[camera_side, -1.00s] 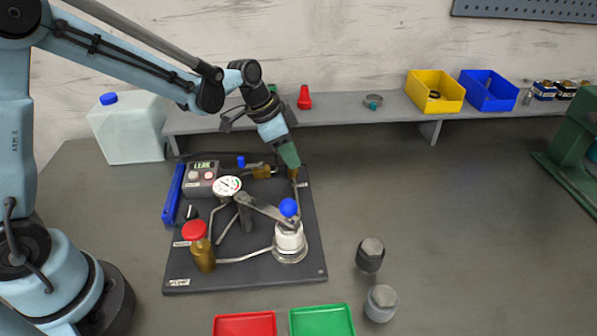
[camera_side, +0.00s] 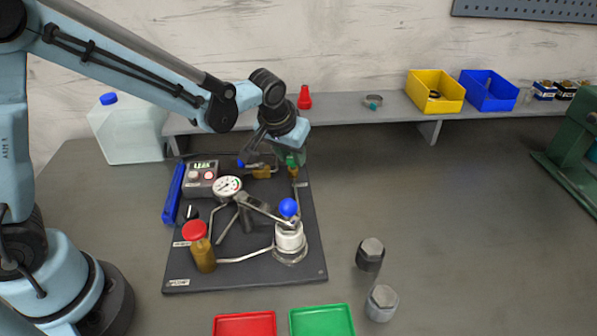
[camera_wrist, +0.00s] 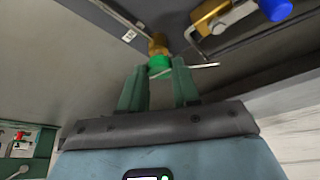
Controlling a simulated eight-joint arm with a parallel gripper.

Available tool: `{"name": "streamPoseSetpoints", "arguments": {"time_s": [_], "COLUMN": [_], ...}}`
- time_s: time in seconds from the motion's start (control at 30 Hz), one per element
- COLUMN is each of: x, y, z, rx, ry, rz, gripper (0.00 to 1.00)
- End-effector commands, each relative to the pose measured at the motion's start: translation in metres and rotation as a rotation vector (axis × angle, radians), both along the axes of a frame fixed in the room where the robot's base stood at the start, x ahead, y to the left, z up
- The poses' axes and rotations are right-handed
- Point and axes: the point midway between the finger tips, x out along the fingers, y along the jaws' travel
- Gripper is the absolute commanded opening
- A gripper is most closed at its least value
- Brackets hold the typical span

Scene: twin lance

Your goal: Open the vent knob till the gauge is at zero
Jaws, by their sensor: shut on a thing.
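The vent knob, a green knob on a brass stem, stands at the back right of the dark test board (camera_side: 265,270). In the wrist view the knob (camera_wrist: 159,66) is between the tips of my green fingers. My gripper (camera_side: 294,160) is shut on it, with the wrist tilted over the board's back edge; the wrist view shows the fingers (camera_wrist: 160,80) on either side. The round white gauge (camera_side: 228,187) faces up left of centre; its needle is too small to read surely.
A display box (camera_side: 201,178) reads LEAK. A blue-handled valve (camera_side: 258,170) is close left of my gripper. A blue-knobbed lever (camera_side: 288,207) and red knob (camera_side: 194,230) stand nearer the front. The shelf (camera_side: 330,115) runs behind; the table at right is mostly clear.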

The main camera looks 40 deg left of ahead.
Motion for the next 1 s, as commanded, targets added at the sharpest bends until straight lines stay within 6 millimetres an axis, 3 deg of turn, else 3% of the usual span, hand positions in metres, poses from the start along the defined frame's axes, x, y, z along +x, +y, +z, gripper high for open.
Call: {"name": "streamPoseSetpoints", "arguments": {"time_s": [0.4,0.93,0.97,1.0], "x": [0.0002,0.0004,0.0004,0.0004], "y": [-0.0012,-0.0011,-0.0011,-0.0011], "z": [-0.0004,-0.0007,-0.0007,-0.0007], "rx": [0.0,-0.001,-0.001,-0.001], "ry": [0.002,0.001,0.001,0.001], "rz": [0.184,0.209,0.209,0.209], "gripper": [0.01,0.01,0.33,0.39]}}
